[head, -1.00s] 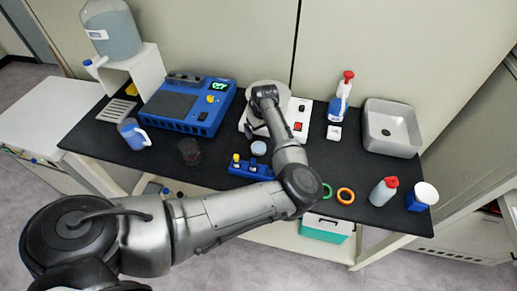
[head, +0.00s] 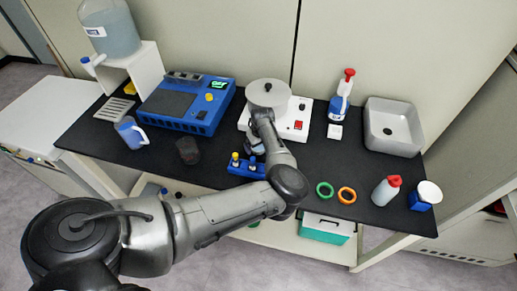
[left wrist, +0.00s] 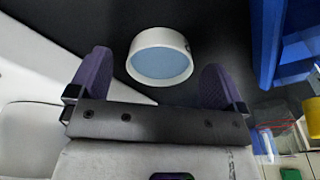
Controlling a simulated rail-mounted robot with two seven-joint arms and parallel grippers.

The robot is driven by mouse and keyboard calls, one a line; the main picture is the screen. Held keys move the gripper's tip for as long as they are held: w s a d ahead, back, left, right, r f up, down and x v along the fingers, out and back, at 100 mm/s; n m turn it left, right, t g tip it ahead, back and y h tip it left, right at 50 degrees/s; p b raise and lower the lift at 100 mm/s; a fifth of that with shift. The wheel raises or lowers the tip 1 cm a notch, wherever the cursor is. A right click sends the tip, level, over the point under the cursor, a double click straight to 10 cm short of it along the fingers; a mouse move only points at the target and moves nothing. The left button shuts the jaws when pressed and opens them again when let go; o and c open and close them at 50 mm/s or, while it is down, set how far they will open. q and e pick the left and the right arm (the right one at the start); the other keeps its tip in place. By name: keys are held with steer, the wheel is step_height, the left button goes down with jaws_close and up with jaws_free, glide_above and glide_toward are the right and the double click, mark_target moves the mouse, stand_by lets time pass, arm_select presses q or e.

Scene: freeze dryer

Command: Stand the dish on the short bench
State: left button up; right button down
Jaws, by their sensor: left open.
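The dish (left wrist: 160,58) is a small round white dish with a pale blue inside, lying on the black bench top. In the left wrist view it lies between and beyond the two purple fingertips. My left gripper (left wrist: 157,74) is open and empty, its fingers on either side of the view of the dish; I cannot tell how high it is above it. In the head view the left gripper (head: 255,147) is over the middle of the black bench (head: 330,190), and the dish is mostly hidden there. A shorter white bench (head: 45,110) stands at the left. My right gripper is not in view.
A blue rack (head: 246,168) is close in front of the gripper, and a white device with a round plate (head: 268,95) stands behind it. A dark beaker (head: 188,151) and a blue machine (head: 185,105) are left; green (head: 324,189) and orange (head: 346,195) rings are right.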

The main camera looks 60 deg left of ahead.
arm_select(q)
steer(key=shift+f, duration=0.45)
steer(key=shift+c, duration=0.4)
steer(key=c, duration=1)
steer(key=shift+r, duration=0.5)
steer(key=r, duration=0.2)
steer(key=r+p, duration=0.1)
steer(key=shift+w+d+r, duration=0.15)
steer(key=shift+w+r, duration=0.05)
steer(key=shift+r, duration=0.2)
steer(key=w+d+r, duration=0.2)
steer(key=d, duration=0.1)
steer(key=w+d+r, duration=0.2)
steer(key=d, duration=0.1)
steer(key=w+d+r+p, duration=0.1)
steer(key=w+d+r, duration=0.1)
steer(key=d, duration=0.1)
steer(key=shift+w+d+r, duration=0.1)
steer(key=shift+w+r, duration=0.05)
